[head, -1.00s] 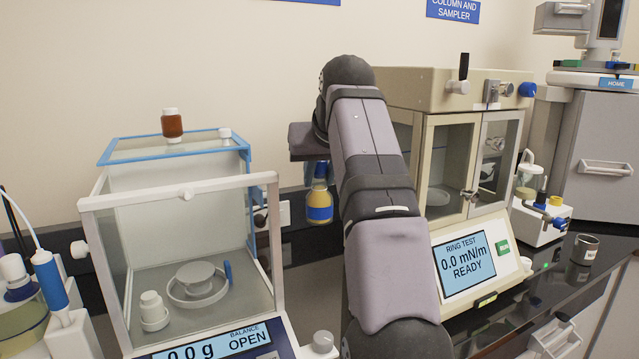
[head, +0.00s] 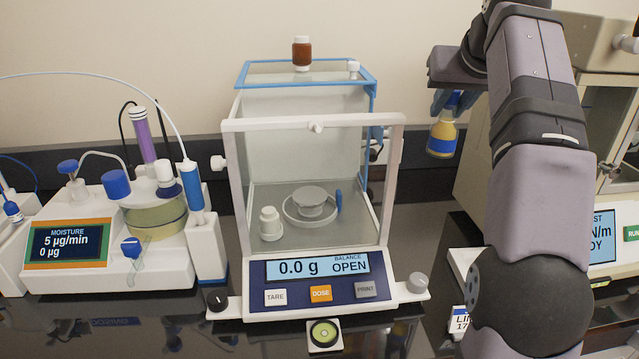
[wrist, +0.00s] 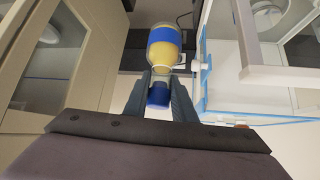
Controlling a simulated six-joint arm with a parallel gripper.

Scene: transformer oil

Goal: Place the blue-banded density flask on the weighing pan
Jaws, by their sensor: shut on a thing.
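The blue-banded density flask (head: 442,138) holds yellow liquid and has a blue cap and a blue band. My gripper (head: 452,103) is shut on its neck and holds it upright in the air, right of the balance. In the wrist view the flask (wrist: 164,52) shows beyond the finger tips of my gripper (wrist: 160,82). The weighing pan (head: 311,207) is a round grey disc within a ring inside the balance (head: 318,290). The balance display reads 0.0 g and OPEN. The pan is empty of the flask.
A white capped bottle (head: 270,223) stands left of the pan inside the chamber. The chamber's glass has a white front frame (head: 314,123) and blue-edged top, with a brown bottle (head: 302,53) on it. A moisture unit (head: 105,240) stands left; a beige cabinet (head: 610,120) stands right.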

